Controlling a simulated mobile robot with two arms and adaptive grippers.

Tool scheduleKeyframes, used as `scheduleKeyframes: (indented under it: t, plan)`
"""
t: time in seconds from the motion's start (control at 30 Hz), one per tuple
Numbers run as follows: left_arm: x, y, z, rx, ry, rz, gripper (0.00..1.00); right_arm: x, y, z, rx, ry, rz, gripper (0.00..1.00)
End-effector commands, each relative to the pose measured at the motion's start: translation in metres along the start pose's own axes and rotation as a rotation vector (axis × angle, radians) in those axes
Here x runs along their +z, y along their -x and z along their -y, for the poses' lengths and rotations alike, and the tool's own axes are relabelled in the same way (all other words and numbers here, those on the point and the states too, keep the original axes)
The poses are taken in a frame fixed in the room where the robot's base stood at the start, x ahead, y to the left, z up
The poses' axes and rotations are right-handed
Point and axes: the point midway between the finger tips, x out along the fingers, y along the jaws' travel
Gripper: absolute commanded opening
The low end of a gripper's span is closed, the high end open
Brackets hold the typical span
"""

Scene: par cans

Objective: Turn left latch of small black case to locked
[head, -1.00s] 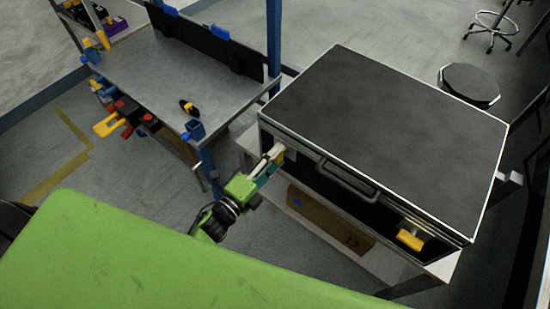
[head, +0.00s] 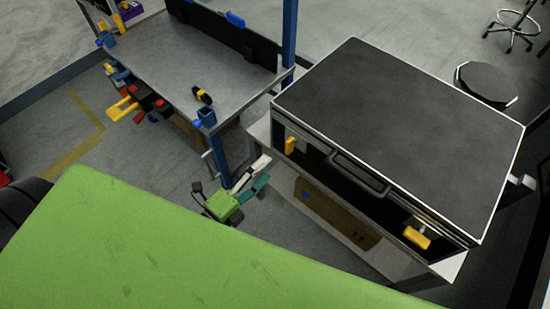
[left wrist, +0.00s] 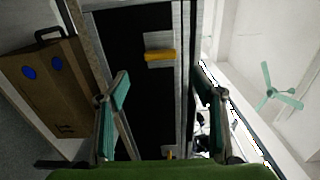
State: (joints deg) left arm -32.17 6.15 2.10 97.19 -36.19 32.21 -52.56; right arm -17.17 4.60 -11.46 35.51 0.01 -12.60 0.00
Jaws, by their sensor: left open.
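The small black case (head: 400,120) has a silver-edged lid, a front handle (head: 357,173) and two yellow latches. Its left latch (head: 290,146) stands upright on the front; in the left wrist view this latch (left wrist: 160,55) lies across the picture, between and beyond the fingers. The right latch (head: 416,238) lies roughly along the front edge. In the left wrist view, a bit of yellow (left wrist: 168,153) shows low down. My left gripper (head: 266,168), also in the left wrist view (left wrist: 162,82), is open, empty and apart from the left latch. My right gripper is not in view.
The case rests on a light stand (head: 435,265), with a cardboard box (head: 335,212) on its lower shelf. A metal workbench (head: 200,65) with a blue post (head: 289,35) stands at the left. A dark round stool (head: 486,82) is behind the case.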

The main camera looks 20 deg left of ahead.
Motion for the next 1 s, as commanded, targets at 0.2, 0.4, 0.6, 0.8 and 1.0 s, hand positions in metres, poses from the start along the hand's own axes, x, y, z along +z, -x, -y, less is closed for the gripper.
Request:
scheduleKeyframes:
  t: [0.2,0.4,0.6,0.8,1.0]
  plan:
    - [0.0,0.022,0.0,0.0,0.0,0.0,0.61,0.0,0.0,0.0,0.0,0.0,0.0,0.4]
    - [0.0,0.025,0.0,-0.001,0.0,-0.001,0.61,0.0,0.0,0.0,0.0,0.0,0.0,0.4]
    - [0.0,0.025,0.0,-0.001,0.0,0.0,0.61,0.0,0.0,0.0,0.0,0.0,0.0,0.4]
    - [0.0,0.025,-0.001,0.002,0.003,0.001,0.61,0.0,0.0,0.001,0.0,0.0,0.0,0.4]
    - [0.008,0.029,-0.062,0.123,0.189,0.075,0.61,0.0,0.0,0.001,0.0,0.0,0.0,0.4]
